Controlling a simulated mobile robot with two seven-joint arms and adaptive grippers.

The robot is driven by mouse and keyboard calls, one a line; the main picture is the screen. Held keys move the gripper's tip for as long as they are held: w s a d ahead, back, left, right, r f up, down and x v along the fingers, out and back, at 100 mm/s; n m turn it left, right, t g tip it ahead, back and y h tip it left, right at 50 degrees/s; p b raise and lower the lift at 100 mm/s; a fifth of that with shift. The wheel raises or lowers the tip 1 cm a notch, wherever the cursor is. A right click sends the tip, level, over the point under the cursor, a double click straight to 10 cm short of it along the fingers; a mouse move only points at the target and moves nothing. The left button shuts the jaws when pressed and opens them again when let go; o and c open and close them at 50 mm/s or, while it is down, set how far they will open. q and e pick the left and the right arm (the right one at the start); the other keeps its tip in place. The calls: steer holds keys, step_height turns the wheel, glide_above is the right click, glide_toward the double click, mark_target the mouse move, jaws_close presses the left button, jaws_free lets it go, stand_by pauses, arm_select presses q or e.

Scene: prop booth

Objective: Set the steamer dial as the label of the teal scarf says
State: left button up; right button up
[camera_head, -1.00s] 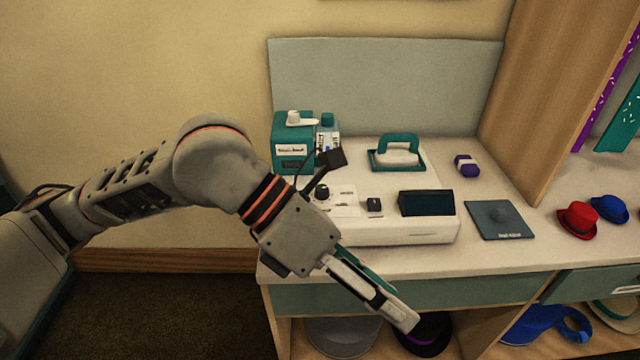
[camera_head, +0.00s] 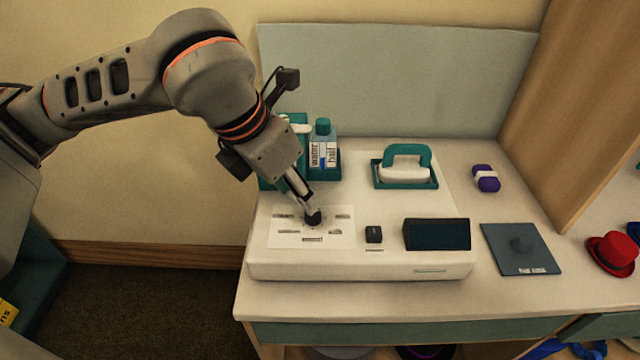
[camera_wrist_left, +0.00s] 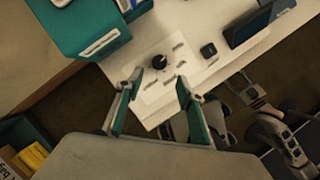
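The steamer (camera_head: 360,265) is a white unit on the counter with a black dial (camera_head: 313,218) on a pale marked panel (camera_head: 285,238). The dial also shows in the left wrist view (camera_wrist_left: 160,62); its setting words are too small to read. My left gripper (camera_head: 308,203) points down at the dial. In the left wrist view its fingers (camera_wrist_left: 157,88) are spread apart with nothing between them, and the dial lies just beyond the tips. The teal scarf and its label cannot be made out now. What looks like my right gripper (camera_wrist_left: 248,92) is at the right of the wrist view, its opening unclear.
On the steamer are a small black switch (camera_head: 374,234) and a dark display (camera_head: 437,234). A teal-handled iron (camera_head: 405,165) and a water bottle (camera_head: 323,150) stand behind. A purple roll (camera_head: 486,178), dark mat (camera_head: 521,252) and red hat (camera_head: 613,254) lie to the right.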

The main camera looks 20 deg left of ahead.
mark_target(308, 215)
arm_select(q)
steer(key=b+x, duration=0.1)
steer(key=x, duration=0.5)
steer(key=shift+w+d+f, duration=0.1)
steer(key=shift+w+f, duration=0.2)
steer(key=shift+w, duration=0.05)
steer(key=shift+w+d+f, duration=0.1)
steer(key=shift+w+f, duration=0.05)
steer(key=shift+f, duration=0.3)
steer(key=shift+w, duration=0.1)
jaws_close()
arm_select(e)
steer(key=shift+d+f, duration=0.15)
steer(key=shift+f, duration=0.5)
